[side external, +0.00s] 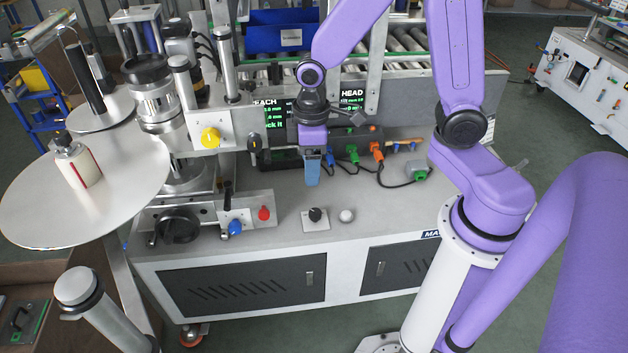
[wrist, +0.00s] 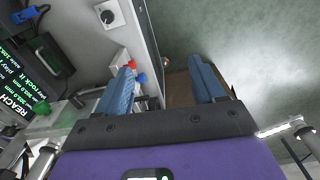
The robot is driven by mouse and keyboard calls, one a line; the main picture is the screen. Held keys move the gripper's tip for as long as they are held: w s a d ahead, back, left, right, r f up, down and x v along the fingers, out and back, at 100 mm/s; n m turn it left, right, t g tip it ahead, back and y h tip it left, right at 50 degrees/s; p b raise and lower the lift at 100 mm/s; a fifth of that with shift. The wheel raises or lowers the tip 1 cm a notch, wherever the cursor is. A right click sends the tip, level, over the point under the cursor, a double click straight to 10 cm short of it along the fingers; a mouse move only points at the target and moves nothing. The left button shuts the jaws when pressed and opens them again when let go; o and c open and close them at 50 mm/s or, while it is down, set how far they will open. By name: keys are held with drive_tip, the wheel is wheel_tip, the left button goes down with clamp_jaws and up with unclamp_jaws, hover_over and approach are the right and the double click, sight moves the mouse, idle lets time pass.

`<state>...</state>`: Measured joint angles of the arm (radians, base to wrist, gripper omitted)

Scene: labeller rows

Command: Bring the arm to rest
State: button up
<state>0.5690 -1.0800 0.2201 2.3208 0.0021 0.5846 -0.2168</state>
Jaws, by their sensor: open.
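My gripper (side external: 312,172) hangs from my purple arm in front of the labeller's screen panel, above the grey worktop (side external: 375,205). Its blue fingers point down, and from the side they overlap so the gap does not show. In the wrist view my gripper (wrist: 163,78) has its two blue fingers well apart, with nothing between them. The fingers touch nothing that I can see. The worktop's edge and the floor show beyond them in the wrist view.
A white bottle (side external: 83,168) with a red mark stands on the round disc (side external: 125,190) at left. A black knob (side external: 315,214) and a white button (side external: 346,216) sit on the worktop below my gripper. Coloured connectors with cables (side external: 377,154) lie to its right. A blue bin (side external: 283,38) stands behind.

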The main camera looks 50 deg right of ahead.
drive_tip(key=s+r+n, duration=0.2)
drive_tip(key=s+r, duration=0.2)
drive_tip(key=s, duration=0.5)
drive_tip(key=s+r+n, duration=0.2)
drive_tip(key=s+r, duration=0.1)
drive_tip(key=s, duration=0.6)
drive_tip(key=shift+d+r, duration=0.25)
drive_tip(key=shift+r, duration=0.15)
